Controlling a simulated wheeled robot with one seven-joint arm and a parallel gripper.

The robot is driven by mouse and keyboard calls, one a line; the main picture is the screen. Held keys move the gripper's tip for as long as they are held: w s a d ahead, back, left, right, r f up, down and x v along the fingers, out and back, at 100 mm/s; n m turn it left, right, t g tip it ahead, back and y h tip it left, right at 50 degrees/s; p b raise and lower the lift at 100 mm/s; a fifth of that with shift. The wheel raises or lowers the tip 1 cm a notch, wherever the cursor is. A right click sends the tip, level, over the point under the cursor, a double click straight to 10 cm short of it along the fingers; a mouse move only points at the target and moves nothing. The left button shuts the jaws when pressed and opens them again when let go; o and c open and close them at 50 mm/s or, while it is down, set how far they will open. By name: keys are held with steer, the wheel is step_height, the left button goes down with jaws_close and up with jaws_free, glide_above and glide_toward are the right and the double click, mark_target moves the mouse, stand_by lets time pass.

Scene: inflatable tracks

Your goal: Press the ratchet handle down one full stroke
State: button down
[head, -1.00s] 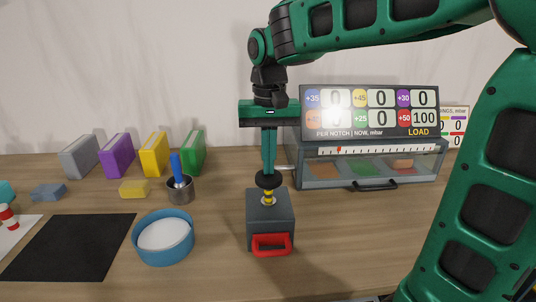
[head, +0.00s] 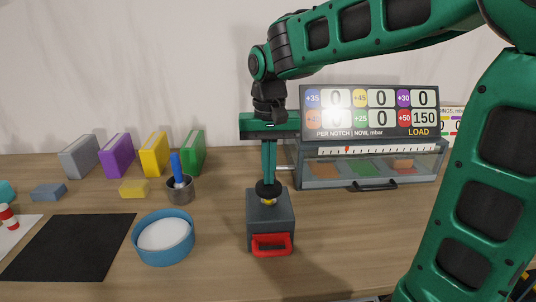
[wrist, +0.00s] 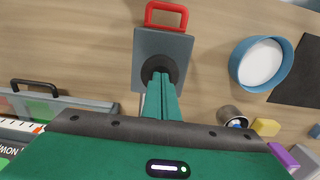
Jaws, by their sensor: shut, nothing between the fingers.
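A grey pump box (head: 270,222) with a red loop handle (head: 271,244) on its front stands on the table. A black round knob (head: 268,188) tops its plunger, with a sliver of yellow collar below it. My gripper (head: 268,180) is shut and empty, pointing straight down with its fingertips against the knob. In the wrist view the closed fingers (wrist: 160,80) meet the black knob over the grey box (wrist: 162,48). The display board (head: 370,112) shows 150 beside the red +50 marker and 0 in the other windows. The fingers hide part of the knob's top.
A glass-fronted case (head: 370,165) with a black handle stands under the board at right. A blue round dish (head: 163,238), a metal cup (head: 180,190) and coloured upright blocks (head: 154,155) stand at left. A black mat (head: 70,247) lies front left.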

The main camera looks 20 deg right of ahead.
steer(key=shift+r, duration=0.1)
step_height(320, 180, up, 9)
stand_by(1.8)
steer(key=shift+r, duration=0.1)
stand_by(1.8)
